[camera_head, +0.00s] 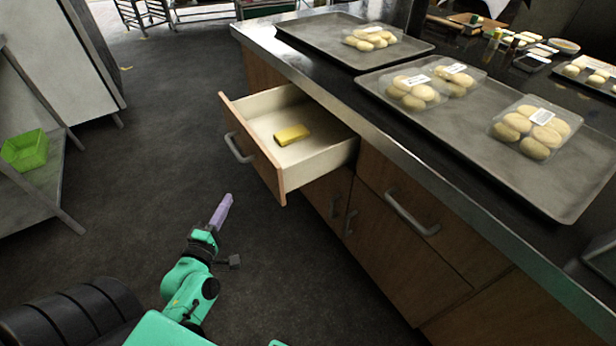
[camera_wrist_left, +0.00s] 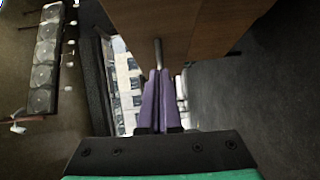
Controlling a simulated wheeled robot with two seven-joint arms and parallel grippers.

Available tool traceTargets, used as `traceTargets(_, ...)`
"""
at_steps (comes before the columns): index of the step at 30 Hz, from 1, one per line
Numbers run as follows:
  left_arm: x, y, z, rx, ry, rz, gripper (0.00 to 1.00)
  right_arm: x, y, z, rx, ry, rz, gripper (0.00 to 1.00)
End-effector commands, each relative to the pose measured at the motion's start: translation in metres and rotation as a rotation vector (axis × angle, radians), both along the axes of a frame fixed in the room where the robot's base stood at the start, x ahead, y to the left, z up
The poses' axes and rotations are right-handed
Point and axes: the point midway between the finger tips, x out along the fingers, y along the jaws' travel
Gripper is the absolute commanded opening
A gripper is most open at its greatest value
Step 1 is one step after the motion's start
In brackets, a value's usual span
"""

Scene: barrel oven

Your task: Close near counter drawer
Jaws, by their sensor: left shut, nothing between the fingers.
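The near counter drawer (camera_head: 262,150) is pulled open from the wooden counter, and its front with a grey bar handle (camera_head: 238,148) faces left. A yellow item (camera_head: 292,134) lies inside it. My left gripper (camera_head: 227,200), with purple fingers, is shut and empty below the drawer front in the head view, with floor visible between them. In the left wrist view, the shut fingers (camera_wrist_left: 160,75) point toward a wooden panel (camera_wrist_left: 185,25), with a grey bar just beyond the tips. Whether they touch it, I cannot tell. My right gripper is not in view.
The dark countertop (camera_head: 345,92) holds metal trays (camera_head: 400,50) with packs of round buns. A closed drawer with a handle (camera_head: 411,214) is to the right. A shelf with a green basket (camera_head: 25,150) stands at the left. The floor (camera_head: 165,120) left of the drawer is clear.

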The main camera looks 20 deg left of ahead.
Motion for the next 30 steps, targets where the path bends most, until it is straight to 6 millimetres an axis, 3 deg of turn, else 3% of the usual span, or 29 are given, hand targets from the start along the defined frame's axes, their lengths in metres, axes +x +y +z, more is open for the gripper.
traceTargets(5,0.013,0.003,0.012,-0.025,-0.031,0.004,0.0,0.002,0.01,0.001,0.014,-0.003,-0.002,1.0)
traceTargets(9,0.04,0.008,0.013,-0.024,-0.032,0.004,0.0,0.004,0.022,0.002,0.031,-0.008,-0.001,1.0)
traceTargets(18,0.105,0.018,0.012,-0.023,-0.03,0.002,0.0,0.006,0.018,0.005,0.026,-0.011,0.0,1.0)
traceTargets(21,0.119,0.005,0.012,-0.027,-0.027,0.002,0.0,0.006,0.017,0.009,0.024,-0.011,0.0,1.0)
traceTargets(30,0.133,-0.005,0.009,-0.02,-0.024,0.001,0.0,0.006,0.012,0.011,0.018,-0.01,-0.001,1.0)
